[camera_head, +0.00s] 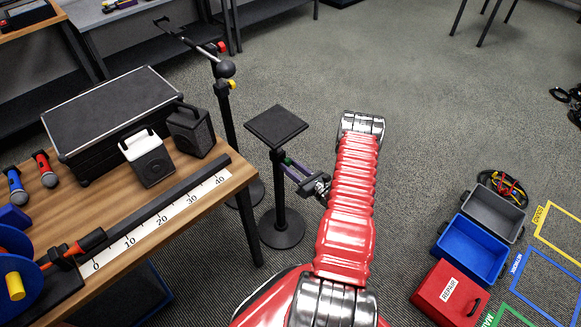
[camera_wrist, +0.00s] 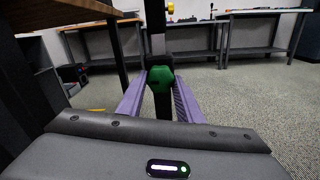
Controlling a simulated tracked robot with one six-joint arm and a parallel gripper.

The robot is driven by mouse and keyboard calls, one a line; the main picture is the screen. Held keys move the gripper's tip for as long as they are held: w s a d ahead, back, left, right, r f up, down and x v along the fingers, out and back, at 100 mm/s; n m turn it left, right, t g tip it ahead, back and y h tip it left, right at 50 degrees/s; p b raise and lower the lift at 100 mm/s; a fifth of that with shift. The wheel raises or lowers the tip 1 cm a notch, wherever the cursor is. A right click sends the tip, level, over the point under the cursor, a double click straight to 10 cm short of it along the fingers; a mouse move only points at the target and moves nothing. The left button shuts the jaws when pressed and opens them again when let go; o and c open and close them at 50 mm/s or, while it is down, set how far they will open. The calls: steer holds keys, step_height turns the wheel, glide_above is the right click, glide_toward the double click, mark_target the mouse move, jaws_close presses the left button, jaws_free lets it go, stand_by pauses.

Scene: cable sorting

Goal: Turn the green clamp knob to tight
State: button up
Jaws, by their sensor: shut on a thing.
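The green clamp knob (camera_wrist: 160,79) sits on a black stand pole in the middle of the wrist view. My gripper (camera_wrist: 160,84) has its two purple fingers on either side of the knob, shut on it. In the head view, my gripper (camera_head: 291,167) reaches the pole of the black speaker stand (camera_head: 279,205) from the right, below its square top plate (camera_head: 277,126). Only a small bit of green shows there, and the knob is mostly hidden by the fingers. I cannot tell how tight the knob is.
A wooden table (camera_head: 236,183) with a black case (camera_head: 112,118), small speakers (camera_head: 190,131) and a ruler strip stands left of the stand. A black microphone stand (camera_head: 225,100) is close behind. Open bins (camera_head: 470,250) lie on the floor at right. The carpet between is clear.

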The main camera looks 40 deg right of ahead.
steer(key=m, duration=0.4)
steer(key=shift+d+m, duration=0.1)
steer(key=shift+m, duration=0.2)
steer(key=m, duration=0.4)
steer(key=shift+m, duration=0.3)
steer(key=shift+s+m, duration=0.1)
steer(key=shift+m, duration=4.1)
steer(key=o, duration=1)
steer(key=shift+r, duration=0.1)
